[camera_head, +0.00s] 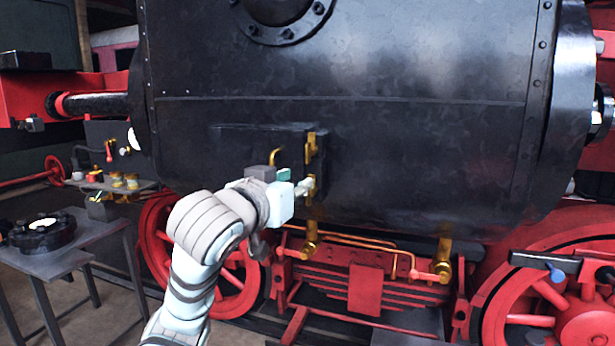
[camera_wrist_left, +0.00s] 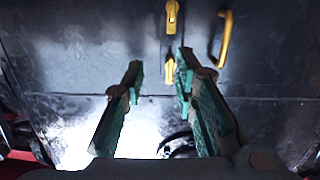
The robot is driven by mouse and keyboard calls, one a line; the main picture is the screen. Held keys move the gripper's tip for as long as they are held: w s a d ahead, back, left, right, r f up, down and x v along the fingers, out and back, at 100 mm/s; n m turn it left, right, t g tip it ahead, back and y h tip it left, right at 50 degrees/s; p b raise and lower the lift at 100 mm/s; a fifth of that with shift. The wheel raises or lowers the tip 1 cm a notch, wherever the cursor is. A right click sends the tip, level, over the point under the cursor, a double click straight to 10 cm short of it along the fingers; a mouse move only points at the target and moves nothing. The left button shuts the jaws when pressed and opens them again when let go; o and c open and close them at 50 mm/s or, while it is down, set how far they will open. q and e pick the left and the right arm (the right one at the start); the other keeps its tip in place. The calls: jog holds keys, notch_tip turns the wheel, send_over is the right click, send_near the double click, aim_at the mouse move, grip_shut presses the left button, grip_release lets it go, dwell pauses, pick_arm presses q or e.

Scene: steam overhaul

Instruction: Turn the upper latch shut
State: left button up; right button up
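The upper latch (camera_head: 311,144) is a brass piece at the right edge of a dark hatch door (camera_head: 235,140). A lower brass latch (camera_head: 313,183) sits below it, partly hidden by my left gripper (camera_head: 303,187). The left wrist view looks turned over, with the door handle on the right. There my left gripper (camera_wrist_left: 157,68) is open and empty, fingers wide apart. The brass latch nearer the fingertips (camera_wrist_left: 169,70), seemingly the upper one, appears between them, closer to the right finger. The other latch (camera_wrist_left: 172,15) shows at the top. Contact cannot be told. My right gripper is out of view.
A curved brass door handle (camera_head: 274,156) stands left of the latches; it also shows in the left wrist view (camera_wrist_left: 224,38). Brass pipe fittings (camera_head: 310,240) lie below on the red frame. A grey side table (camera_head: 60,262) stands at the left.

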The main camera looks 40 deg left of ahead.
aim_at(307, 154)
pick_arm(q)
jog(key=s+r+y, duration=0.1)
jog(key=s+r, duration=0.3)
jog(key=s, duration=0.1)
jog(key=shift+t, duration=0.4)
jog(key=p+x, duration=0.2)
jog(key=x, duration=0.2)
jog(key=p+x, duration=0.2)
jog(key=x, duration=0.3)
jog(key=p+x, duration=0.2)
jog(key=x, duration=0.3)
jog(key=shift+w+d+f, duration=0.2)
jog(key=shift+f, duration=0.1)
jog(key=shift+w+a+f, duration=0.1)
jog(key=shift+w+a, duration=0.15)
jog(key=shift+w, duration=0.3)
jog(key=shift+c, duration=0.6)
grip_shut()
